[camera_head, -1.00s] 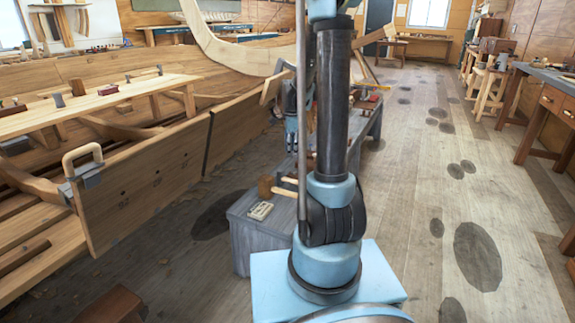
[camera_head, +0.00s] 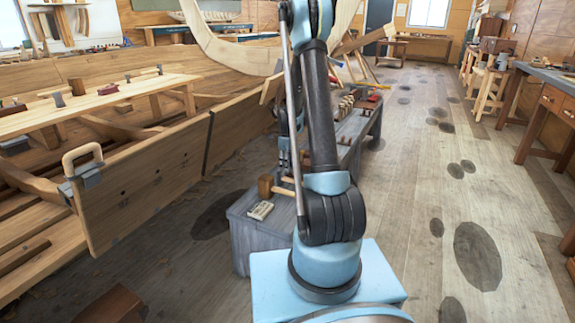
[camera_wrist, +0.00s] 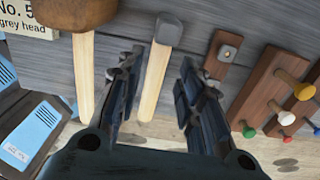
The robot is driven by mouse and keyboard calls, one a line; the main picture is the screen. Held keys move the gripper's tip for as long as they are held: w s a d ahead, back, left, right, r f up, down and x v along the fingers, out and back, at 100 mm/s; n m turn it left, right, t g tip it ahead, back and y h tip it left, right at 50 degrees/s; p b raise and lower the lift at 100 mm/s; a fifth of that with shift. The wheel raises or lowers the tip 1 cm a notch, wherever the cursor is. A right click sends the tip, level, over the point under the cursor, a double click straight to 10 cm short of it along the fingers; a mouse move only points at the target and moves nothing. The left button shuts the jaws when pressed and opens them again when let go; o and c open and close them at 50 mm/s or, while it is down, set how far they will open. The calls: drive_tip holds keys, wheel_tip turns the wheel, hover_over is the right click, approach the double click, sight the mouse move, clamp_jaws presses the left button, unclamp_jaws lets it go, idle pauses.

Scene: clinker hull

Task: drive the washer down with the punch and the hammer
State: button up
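In the wrist view, a hammer with a grey head (camera_wrist: 168,28) and pale wooden handle (camera_wrist: 154,82) lies on the grey bench top. My gripper (camera_wrist: 160,62) is open, with one finger on each side of the handle and visible gaps between. In the head view, my gripper (camera_head: 284,156) is low over the bench, partly hidden by my arm. A brown wooden mallet (camera_wrist: 76,14) lies left of the hammer; it also shows in the head view (camera_head: 265,187). A small brown block with a grey metal square (camera_wrist: 229,52) is right of the hammer. I cannot make out the punch or washer.
A card reading "No. 5 grey head" (camera_wrist: 25,18) lies at the top left. Wooden racks with coloured knobs (camera_wrist: 265,88) stand to the right. The grey bench (camera_head: 245,232) runs beside the boat's planked hull (camera_head: 150,190).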

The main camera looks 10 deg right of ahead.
sight(287, 178)
drive_tip(key=shift+f, duration=3.9)
clamp_jaws()
drive_tip(key=shift+r, duration=0.6)
drive_tip(key=shift+r, duration=4)
drive_tip(key=shift+c, duration=2.2)
unclamp_jaws()
drive_tip(key=shift+w, duration=0.1)
clamp_jaws()
